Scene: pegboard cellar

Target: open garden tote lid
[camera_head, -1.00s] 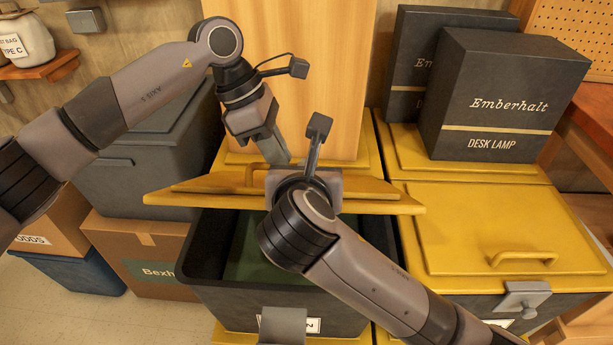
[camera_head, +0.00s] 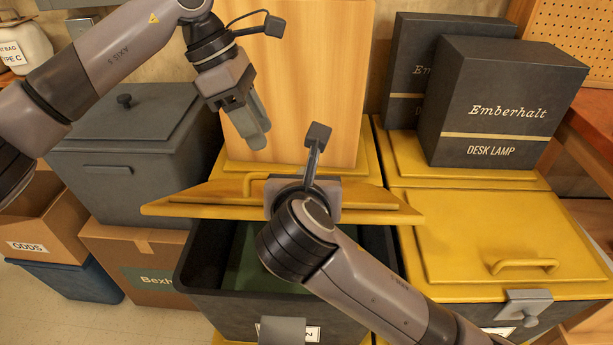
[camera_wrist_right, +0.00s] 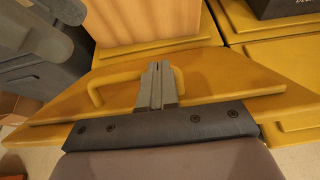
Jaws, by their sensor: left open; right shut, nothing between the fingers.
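The garden tote (camera_head: 215,308) is a dark bin at the centre of the head view. Its yellow lid (camera_head: 180,206) is raised and tilted back, so the opening shows at the front, with something green (camera_head: 245,262) inside. My right gripper (camera_wrist_right: 160,68) is shut and empty, its fingers over the lid's face between the two ends of the yellow handle (camera_wrist_right: 95,88). In the head view my right wrist hides those fingers and part of the handle. My left gripper (camera_head: 257,135) is open and empty, above the lid and in front of a wooden panel.
The tall wooden panel (camera_head: 300,60) stands behind the lid. To the right is another yellow-lidded tote (camera_head: 500,225), with black desk lamp boxes (camera_head: 500,105) behind it. A grey lidded bin (camera_head: 120,185) and cardboard boxes (camera_head: 150,275) stand at left.

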